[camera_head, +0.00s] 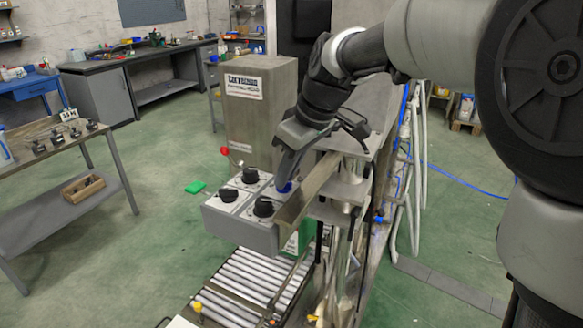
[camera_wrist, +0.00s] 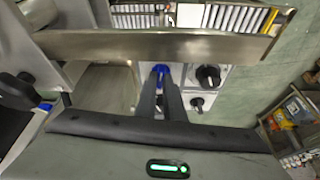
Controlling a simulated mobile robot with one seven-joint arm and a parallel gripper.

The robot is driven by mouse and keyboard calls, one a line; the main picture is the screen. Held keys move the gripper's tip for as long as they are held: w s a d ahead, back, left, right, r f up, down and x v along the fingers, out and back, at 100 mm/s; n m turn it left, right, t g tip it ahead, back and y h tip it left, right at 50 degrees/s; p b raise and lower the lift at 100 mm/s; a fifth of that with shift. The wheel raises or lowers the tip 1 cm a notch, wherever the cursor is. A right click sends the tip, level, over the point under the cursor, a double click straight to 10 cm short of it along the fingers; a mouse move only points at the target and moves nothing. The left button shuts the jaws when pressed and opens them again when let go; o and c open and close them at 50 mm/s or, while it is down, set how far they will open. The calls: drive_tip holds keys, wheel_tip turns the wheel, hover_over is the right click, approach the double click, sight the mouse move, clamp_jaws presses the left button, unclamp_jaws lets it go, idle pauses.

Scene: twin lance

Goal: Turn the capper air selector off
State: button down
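A grey control box (camera_head: 240,232) on the machine carries several knobs on pale plates. The black knobs (camera_head: 250,176) (camera_head: 228,195) (camera_head: 263,208) are in plain sight; two black knobs also show in the wrist view (camera_wrist: 208,76) (camera_wrist: 197,103). A blue knob (camera_head: 285,187) is at the box's right rear, partly covered by my gripper (camera_head: 284,180). In the wrist view, the blue knob (camera_wrist: 160,69) shows at the tips of my fingers (camera_wrist: 162,78). The fingers stand close together with a narrow gap; whether they grip it is unclear. Knob labels are unreadable.
A metal bar (camera_head: 306,190) runs right beside the gripper and crosses the wrist view (camera_wrist: 150,45). A tall grey cabinet (camera_head: 260,120) stands behind the box, with a red ball-ended lever (camera_head: 225,151). A roller conveyor (camera_head: 245,285) lies below. Open floor is at left.

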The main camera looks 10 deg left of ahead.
drive_tip(key=shift+s+a+m+t+h, duration=0.1)
drive_tip(key=shift+m+t+h, duration=0.25)
drive_tip(key=shift+m, duration=0.8)
drive_tip(key=shift+s+m+t+h, duration=0.1)
drive_tip(key=shift+m+t+h, duration=0.2)
drive_tip(key=shift+m, duration=0.85)
drive_tip(key=shift+w, duration=0.1)
drive_tip(key=c, duration=1.9)
unclamp_jaws()
drive_tip(key=shift+o, duration=0.2)
drive_tip(key=p+v, duration=0.2)
drive_tip(key=v, duration=1.5)
drive_tip(key=shift+s, duration=0.2)
drive_tip(key=shift+r, duration=0.15)
